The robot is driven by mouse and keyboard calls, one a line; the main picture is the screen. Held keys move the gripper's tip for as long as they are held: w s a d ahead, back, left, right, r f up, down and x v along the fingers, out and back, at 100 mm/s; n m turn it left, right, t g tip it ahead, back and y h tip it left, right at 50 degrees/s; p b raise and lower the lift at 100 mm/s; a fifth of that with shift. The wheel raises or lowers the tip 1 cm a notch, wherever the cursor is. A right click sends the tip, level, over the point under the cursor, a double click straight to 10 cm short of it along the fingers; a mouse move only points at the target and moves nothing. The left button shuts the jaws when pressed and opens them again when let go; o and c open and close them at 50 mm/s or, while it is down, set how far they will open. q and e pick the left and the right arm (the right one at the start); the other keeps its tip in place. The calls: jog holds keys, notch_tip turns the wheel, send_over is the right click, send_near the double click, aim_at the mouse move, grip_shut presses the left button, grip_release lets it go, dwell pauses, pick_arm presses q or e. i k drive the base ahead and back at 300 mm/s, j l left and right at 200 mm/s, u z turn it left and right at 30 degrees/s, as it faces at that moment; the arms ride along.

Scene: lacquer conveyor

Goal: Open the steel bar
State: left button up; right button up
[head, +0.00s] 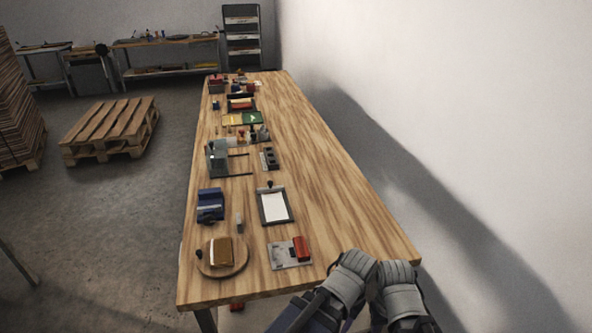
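No part on the table can be told for sure as the steel bar. A grey upright unit (217,158) stands at the table's left edge, with two thin dark bars (239,155) reaching right from it. A framed white sheet (275,206) has a dark clip-like part along its top. A grey metal plate (283,262) with a red block (301,249) lies near the front. My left gripper (352,277) and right gripper (399,285) appear as grey shapes close together at the front right corner, apart from these things. Their fingers cannot be made out.
The long wooden table (330,180) is clear along its right side. A round board (221,270) with a brown block and a dark blue device (210,205) stand at the front left. A wall runs along the right. A pallet (110,128) lies on the floor at left.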

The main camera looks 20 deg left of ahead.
aim_at(270, 187)
jog(key=i+l+u, duration=0.2)
jog(key=i, duration=0.25)
jog(key=i+l+u, duration=0.2)
jog(key=i, duration=0.2)
